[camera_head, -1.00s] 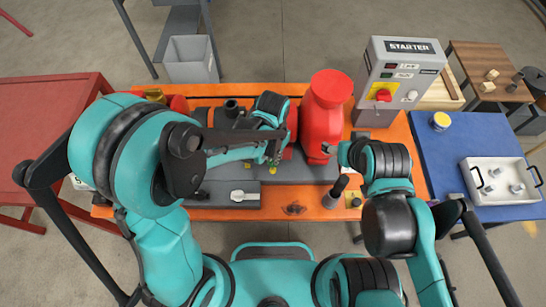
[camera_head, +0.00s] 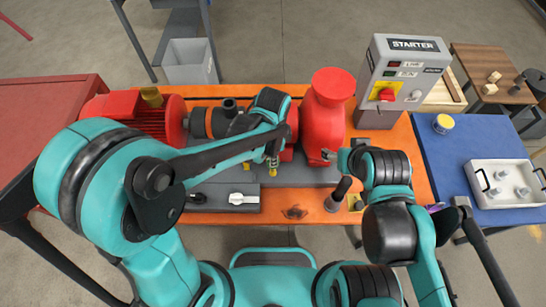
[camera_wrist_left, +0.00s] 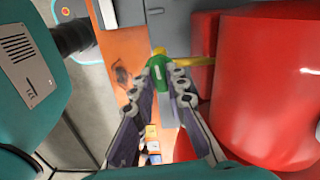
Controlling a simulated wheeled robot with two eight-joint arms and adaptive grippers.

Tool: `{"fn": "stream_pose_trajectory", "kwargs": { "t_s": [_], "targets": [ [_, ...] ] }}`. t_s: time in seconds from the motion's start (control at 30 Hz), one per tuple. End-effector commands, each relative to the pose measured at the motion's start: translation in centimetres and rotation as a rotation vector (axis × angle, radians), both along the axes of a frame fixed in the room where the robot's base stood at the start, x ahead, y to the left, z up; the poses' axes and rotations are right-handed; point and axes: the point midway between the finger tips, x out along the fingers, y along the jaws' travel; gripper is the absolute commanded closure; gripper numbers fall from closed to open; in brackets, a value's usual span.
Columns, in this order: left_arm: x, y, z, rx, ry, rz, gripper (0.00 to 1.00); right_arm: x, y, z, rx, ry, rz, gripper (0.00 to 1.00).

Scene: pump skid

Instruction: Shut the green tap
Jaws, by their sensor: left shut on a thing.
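The green tap (camera_wrist_left: 158,74) shows in the left wrist view, with brass-yellow pipe parts (camera_wrist_left: 198,62) beside it, close to the red pump body. My left gripper (camera_wrist_left: 165,72) has both fingers closed in on the green handle, one on each side. In the head view my left gripper (camera_head: 272,158) is at the brass fitting left of the red pump casing (camera_head: 325,105), and the tap is mostly hidden there. My right gripper (camera_head: 331,154) is small and partly hidden by its wrist, close to the red casing; its jaws are not clear.
The orange skid (camera_head: 220,216) carries a red motor (camera_head: 135,112) and a grey box with a white lever (camera_head: 243,198). A STARTER box (camera_head: 402,75) stands at the back right. A blue table (camera_head: 450,165) with a white tray (camera_head: 507,203) is to the right.

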Motion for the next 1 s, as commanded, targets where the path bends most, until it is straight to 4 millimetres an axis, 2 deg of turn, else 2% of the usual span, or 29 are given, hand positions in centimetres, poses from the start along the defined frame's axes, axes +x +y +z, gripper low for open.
{"fn": "stream_pose_trajectory", "kwargs": {
  "t_s": [0.3, 0.83, 0.87, 0.9, 1.0],
  "targets": [
    [0.03, 0.02, 0.02, 0.0, -0.001, -0.109, 1.0, 0.0, 0.0, -0.33, 0.0, 0.0, 0.0, 0.36],
    [0.05, 0.03, 0.05, 0.001, -0.001, -0.129, 1.0, 0.0, 0.0, -0.36, 0.0, 0.0, 0.0, 0.36],
    [0.05, 0.03, 0.05, 0.001, -0.001, -0.129, 0.79, 0.0, 0.0, -0.36, 0.0, 0.0, 0.0, 0.36],
    [0.04, 0.01, 0.05, 0.0, -0.001, -0.129, 0.68, 0.0, 0.0, -0.36, 0.0, 0.0, 0.0, 0.36],
    [0.03, 0.01, 0.04, 0.0, -0.001, -0.129, 0.66, 0.0, 0.0, -0.36, 0.0, 0.0, 0.0, 0.36]
  ]
}}
